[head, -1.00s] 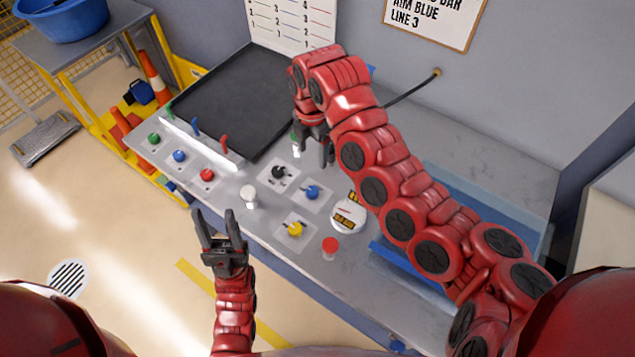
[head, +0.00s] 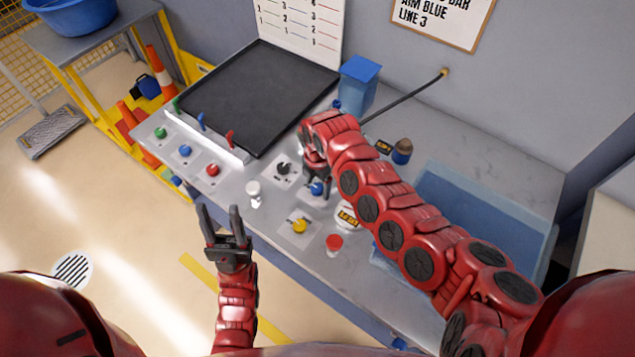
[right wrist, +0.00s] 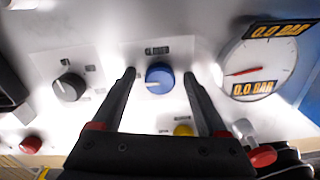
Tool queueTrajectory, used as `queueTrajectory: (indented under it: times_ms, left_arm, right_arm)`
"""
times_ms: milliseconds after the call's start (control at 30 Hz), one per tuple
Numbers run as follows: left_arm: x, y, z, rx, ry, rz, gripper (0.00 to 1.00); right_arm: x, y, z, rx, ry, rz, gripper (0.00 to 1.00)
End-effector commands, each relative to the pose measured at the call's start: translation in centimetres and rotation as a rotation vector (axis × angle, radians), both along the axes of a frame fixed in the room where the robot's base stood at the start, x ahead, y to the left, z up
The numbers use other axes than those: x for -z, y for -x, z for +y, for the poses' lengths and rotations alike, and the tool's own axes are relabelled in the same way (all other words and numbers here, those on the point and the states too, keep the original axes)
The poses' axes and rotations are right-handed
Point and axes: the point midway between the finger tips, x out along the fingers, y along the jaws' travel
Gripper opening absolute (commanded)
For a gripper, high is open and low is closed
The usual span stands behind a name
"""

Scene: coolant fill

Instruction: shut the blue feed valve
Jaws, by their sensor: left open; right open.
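A round blue knob (head: 316,188) sits on a light square plate on the bench, partly hidden by my right gripper in the head view. In the right wrist view, the blue knob (right wrist: 159,77) has "CLOSED" printed above it, and its white mark points left. My right gripper (right wrist: 159,74) is open, one finger on each side of the knob; I cannot tell if they touch it. It also shows in the head view (head: 315,172). My left gripper (head: 222,212) is open and empty in front of the bench. Another blue knob (head: 185,151) sits further left.
A black knob (right wrist: 69,87) is left of the blue knob, and a gauge (right wrist: 262,65) reading 0.0 BAR is right. A yellow knob (head: 300,226), white knob (head: 254,188) and red button (head: 334,242) are nearby.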

Motion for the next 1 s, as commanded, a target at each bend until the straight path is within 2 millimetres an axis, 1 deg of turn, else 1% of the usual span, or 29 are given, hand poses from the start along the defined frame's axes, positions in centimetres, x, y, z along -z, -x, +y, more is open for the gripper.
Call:
queueTrajectory:
  times_ms: [233, 267, 300, 467, 600, 667, 700, 1000]
  left_arm:
    - [0.00, 0.00, 0.00, 0.000, 0.000, 0.000, 0.50]
    - [0.00, 0.00, 0.00, 0.000, 0.000, 0.000, 0.50]
    - [0.00, 0.00, 0.00, 0.000, 0.000, 0.000, 0.50]
    - [0.00, 0.01, 0.00, 0.000, 0.000, 0.000, 0.50]
    - [0.00, 0.00, 0.00, 0.000, 0.000, 0.000, 0.50]
    - [0.00, 0.00, 0.00, 0.000, 0.000, 0.000, 0.50]
    - [0.00, 0.00, 0.00, 0.000, 0.000, 0.000, 0.50]
    - [0.18, 0.00, 0.00, 0.000, 0.000, 0.000, 0.50]
  right_arm:
    - [0.11, 0.01, 0.01, -0.001, 0.000, 0.000, 0.77]
    - [0.10, 0.01, 0.00, -0.001, 0.000, 0.000, 0.75]
    - [0.10, 0.01, 0.00, -0.001, 0.001, 0.001, 0.68]
    - [0.09, 0.01, -0.01, 0.000, 0.001, 0.001, 0.39]
    - [0.08, 0.01, -0.01, 0.000, 0.001, 0.001, 0.14]
    - [0.09, 0.02, -0.02, 0.000, 0.001, 0.001, 0.03]
    - [0.08, 0.02, -0.02, 0.000, 0.001, 0.001, 0.00]
    - [0.10, -0.03, -0.15, 0.027, 0.004, 0.001, 0.00]
